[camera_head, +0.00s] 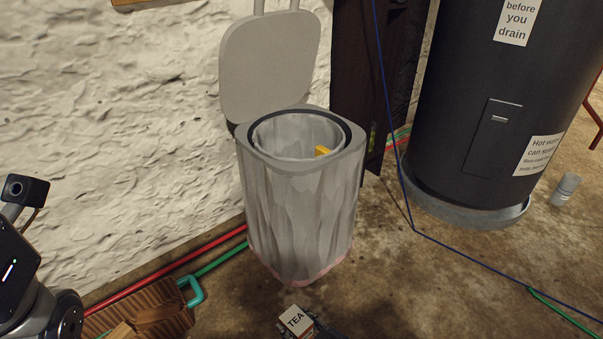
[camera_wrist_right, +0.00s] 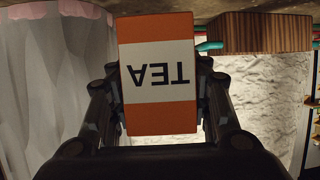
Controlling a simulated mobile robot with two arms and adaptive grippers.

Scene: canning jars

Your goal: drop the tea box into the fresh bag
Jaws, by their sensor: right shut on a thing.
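The tea box (camera_head: 295,319), white and orange with "TEA" on it, is at the bottom edge of the head view. My right gripper (camera_head: 304,322) is shut on it, mostly cut off there. In the right wrist view the tea box (camera_wrist_right: 158,72) sits between both fingers, its lettering upside down. The fresh bag (camera_head: 290,133) is a pale grey liner in an open grey bin (camera_head: 300,215), its mouth held by a dark ring. The box is outside the bin, in front of it. My left arm shows at the left, but its fingers do not.
The bin's lid (camera_head: 268,65) stands up behind it. A yellow thing (camera_head: 322,151) shows inside the bag's mouth. A brown wooden crate (camera_head: 150,310) is at the lower left beside red and green hoses. A black tank (camera_head: 480,100) stands right, with a blue cable before it.

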